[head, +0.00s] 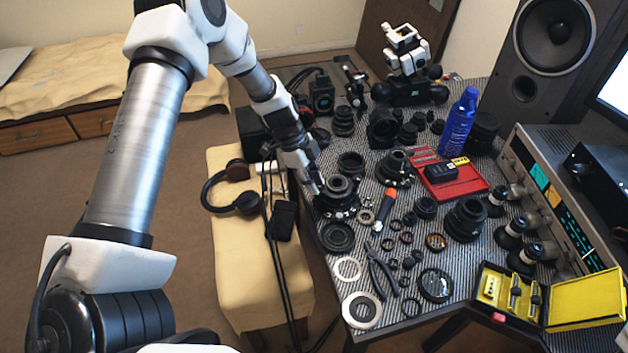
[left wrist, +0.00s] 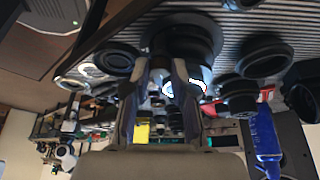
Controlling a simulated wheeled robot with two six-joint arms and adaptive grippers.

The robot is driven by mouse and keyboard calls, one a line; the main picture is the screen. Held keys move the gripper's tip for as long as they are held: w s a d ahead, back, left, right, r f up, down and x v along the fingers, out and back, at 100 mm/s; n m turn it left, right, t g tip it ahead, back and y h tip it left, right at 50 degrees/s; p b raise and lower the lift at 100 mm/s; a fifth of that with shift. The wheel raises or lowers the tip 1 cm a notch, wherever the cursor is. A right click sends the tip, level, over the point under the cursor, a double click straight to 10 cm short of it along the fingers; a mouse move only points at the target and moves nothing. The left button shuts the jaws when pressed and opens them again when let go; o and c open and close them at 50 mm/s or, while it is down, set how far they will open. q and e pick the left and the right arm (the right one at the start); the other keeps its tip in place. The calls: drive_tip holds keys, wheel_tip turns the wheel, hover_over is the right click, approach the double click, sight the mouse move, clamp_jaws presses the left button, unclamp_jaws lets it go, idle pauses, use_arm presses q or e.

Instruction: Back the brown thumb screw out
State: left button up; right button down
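My left gripper (head: 316,187) reaches down from the upper left to a black lens assembly (head: 338,192) standing on the striped table mat. In the left wrist view the two fingers (left wrist: 164,68) are apart, with a gap between them and nothing clearly held. A dark round lens body (left wrist: 185,38) is just beyond the fingertips; I cannot tell whether they touch it. The brown thumb screw cannot be made out in either view; the fingers or the lens may hide it. My right gripper is not in view.
Loose rings and lens parts crowd the table around the lens. A yellow case (head: 585,299) is open at front right.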

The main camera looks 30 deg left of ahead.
use_arm(q)
clamp_jaws()
